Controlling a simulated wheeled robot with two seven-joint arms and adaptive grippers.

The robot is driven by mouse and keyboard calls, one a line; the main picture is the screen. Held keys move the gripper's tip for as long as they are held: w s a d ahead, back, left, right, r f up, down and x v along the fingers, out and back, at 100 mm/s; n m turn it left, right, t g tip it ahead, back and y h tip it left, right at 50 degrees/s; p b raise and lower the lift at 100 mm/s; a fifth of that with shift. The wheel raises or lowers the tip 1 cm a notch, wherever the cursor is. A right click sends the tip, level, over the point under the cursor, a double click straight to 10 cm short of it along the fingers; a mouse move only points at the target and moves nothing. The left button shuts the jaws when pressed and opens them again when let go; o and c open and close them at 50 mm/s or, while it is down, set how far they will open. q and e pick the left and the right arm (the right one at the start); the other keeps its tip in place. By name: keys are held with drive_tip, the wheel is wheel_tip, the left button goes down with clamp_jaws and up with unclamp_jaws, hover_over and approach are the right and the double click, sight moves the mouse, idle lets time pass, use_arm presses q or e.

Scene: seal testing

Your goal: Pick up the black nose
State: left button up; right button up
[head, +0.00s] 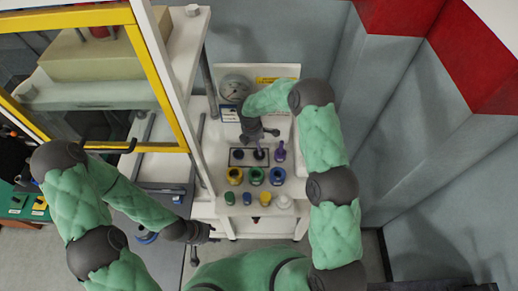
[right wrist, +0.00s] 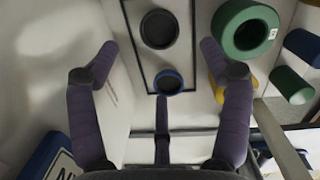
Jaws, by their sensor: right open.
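A round black piece (right wrist: 159,29), which may be the black nose, sits in a dark-outlined panel in the right wrist view. A dark round piece with a blue rim (right wrist: 169,81) sits in the same panel. In the head view a dark round spot (head: 238,154) shows on the panel, left of my right gripper (head: 259,137). My right gripper points down over the panel, fingers spread and apart from the pieces; it also shows in the right wrist view (right wrist: 166,65).
Yellow (head: 234,176), green (head: 257,176) and blue (head: 277,176) rings stand in front of the panel. Small coloured cylinders (head: 247,198) stand nearer. A round gauge (head: 234,88) stands behind. A yellow-framed cabinet (head: 160,75) bounds the left.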

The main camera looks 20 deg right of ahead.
sight(257, 156)
drive_tip(key=f, duration=0.3)
drive_tip(key=shift+s+d+f, duration=0.2)
drive_tip(key=shift+f, duration=0.05)
drive_tip(key=shift+w+d+f, duration=0.1)
drive_tip(key=shift+f, duration=0.4)
drive_tip(key=f, duration=0.1)
drive_tip(key=f+p, duration=0.1)
drive_tip(key=f, duration=0.2)
drive_tip(key=shift+w+d+p, duration=0.1)
drive_tip(key=shift+d+p, duration=0.25)
drive_tip(key=shift+p, duration=0.05)
drive_tip(key=shift+d+f, duration=0.1)
drive_tip(key=shift+f, duration=0.45)
drive_tip(key=c, duration=1.4)
drive_tip(key=shift+c, duration=0.5)
drive_tip(key=shift+r, duration=0.15)
